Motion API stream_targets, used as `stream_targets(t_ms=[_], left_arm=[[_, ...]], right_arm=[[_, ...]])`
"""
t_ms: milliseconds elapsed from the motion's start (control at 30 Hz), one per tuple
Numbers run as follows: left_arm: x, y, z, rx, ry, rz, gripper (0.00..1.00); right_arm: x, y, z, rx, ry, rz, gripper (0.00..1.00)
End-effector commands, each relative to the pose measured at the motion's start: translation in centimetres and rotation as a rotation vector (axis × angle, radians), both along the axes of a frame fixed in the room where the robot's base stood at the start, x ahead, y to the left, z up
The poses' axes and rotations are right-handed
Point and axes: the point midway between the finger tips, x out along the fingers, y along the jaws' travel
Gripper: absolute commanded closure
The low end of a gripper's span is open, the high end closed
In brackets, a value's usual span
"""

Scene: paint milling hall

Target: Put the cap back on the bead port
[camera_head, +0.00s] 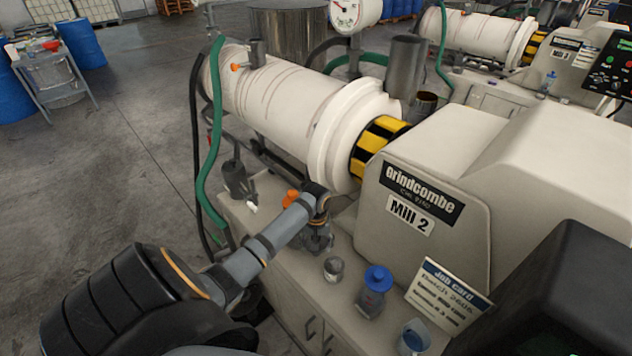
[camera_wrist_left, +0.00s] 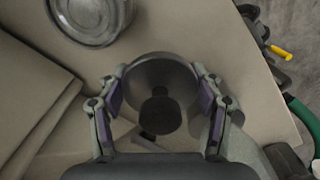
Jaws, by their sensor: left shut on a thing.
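My left gripper (camera_head: 318,240) hangs over the mill's front ledge in the head view. In the left wrist view its fingers (camera_wrist_left: 162,105) are closed around the sides of a round, dark grey metal cap (camera_wrist_left: 158,72) with a black knob at its middle. In the head view the cap is hardly visible among the fingers and fittings there. A short, open, brownish cylinder (camera_head: 425,104) stands behind the striped coupling and may be the bead port; I cannot tell for sure. My right gripper is in neither view.
A small metal can (camera_head: 333,268), a blue-topped jar (camera_head: 374,290), a blue cup (camera_head: 413,337) and a job card (camera_head: 447,294) stand on the ledge (camera_head: 290,290). The white barrel (camera_head: 280,100) and a tall grey cylinder (camera_head: 405,66) rise behind. A green hose (camera_head: 208,150) hangs left.

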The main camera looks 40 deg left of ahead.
Motion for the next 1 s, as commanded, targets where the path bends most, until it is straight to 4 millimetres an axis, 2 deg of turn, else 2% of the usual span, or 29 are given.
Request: stream_targets(t_ms=[33, 167, 500, 533, 700, 1000], left_arm=[[-0.2, -0.2, -0.7, -0.004, 0.007, 0.000, 0.86], [-0.1, -0.1, -2.1, -0.003, 0.003, 0.000, 0.86], [-0.2, -0.1, -2.5, -0.002, 0.004, -0.001, 0.87], [-0.2, -0.1, -2.6, -0.002, 0.004, 0.000, 0.34], [-0.2, -0.1, -2.6, -0.002, 0.004, -0.001, 0.11], [-0.2, -0.1, -2.5, -0.002, 0.004, -0.001, 0.11]], right_arm=[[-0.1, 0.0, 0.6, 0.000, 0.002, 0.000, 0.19], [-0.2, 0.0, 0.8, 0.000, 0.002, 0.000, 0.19], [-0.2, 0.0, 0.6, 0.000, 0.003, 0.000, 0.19], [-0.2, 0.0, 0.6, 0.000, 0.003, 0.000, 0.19], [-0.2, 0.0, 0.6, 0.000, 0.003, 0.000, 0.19], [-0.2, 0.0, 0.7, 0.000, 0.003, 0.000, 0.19]])
